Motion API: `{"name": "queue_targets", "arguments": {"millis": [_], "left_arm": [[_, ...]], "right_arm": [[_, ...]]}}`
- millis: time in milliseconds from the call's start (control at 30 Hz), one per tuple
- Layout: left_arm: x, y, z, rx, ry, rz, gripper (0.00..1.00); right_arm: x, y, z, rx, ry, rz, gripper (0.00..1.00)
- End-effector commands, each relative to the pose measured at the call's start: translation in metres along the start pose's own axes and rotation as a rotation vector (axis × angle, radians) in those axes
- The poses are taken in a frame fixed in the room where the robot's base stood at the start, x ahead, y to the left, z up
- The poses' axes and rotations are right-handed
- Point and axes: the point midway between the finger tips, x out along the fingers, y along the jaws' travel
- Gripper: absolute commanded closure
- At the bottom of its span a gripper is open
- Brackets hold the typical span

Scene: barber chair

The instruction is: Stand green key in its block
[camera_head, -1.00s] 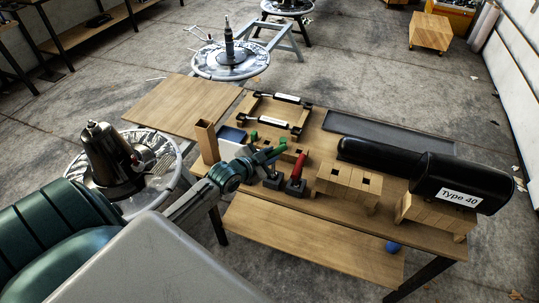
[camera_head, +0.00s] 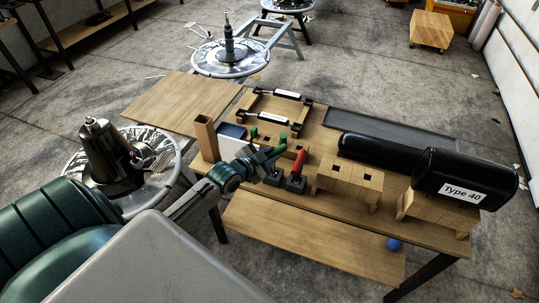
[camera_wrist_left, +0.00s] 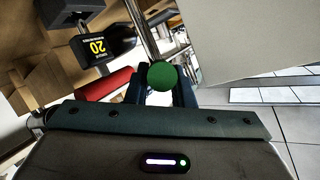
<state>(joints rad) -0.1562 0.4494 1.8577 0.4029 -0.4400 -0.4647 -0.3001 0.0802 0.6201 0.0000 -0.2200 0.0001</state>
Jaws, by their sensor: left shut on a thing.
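My left gripper (camera_head: 270,158) is over the near edge of the workbench and shut on the green key (camera_head: 281,149). A larger wooden block with square holes (camera_head: 349,182) stands to the right. I cannot tell which block is the key's. My right gripper is not in view.
A red-handled piece (camera_head: 299,163) with a dark base stands close right of the gripper. Another green piece (camera_head: 254,132) stands behind it. An upright wooden box (camera_head: 206,138) is left. A black cushion labelled Type 40 (camera_head: 464,180) occupies the right end.

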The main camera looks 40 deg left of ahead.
Motion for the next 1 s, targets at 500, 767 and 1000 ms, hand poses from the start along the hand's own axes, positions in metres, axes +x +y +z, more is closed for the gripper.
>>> {"name": "queue_targets", "arguments": {"millis": [500,767,1000], "left_arm": [[0.001,0.001,0.002,0.0,0.001,0.0,0.57],[0.001,0.002,0.003,0.0,-0.001,0.0,0.53],[-0.012,0.001,0.004,0.004,-0.002,0.001,0.53]], "right_arm": [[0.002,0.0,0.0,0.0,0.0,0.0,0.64],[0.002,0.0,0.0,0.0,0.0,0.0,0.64],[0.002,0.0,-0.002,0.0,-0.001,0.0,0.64]]}}
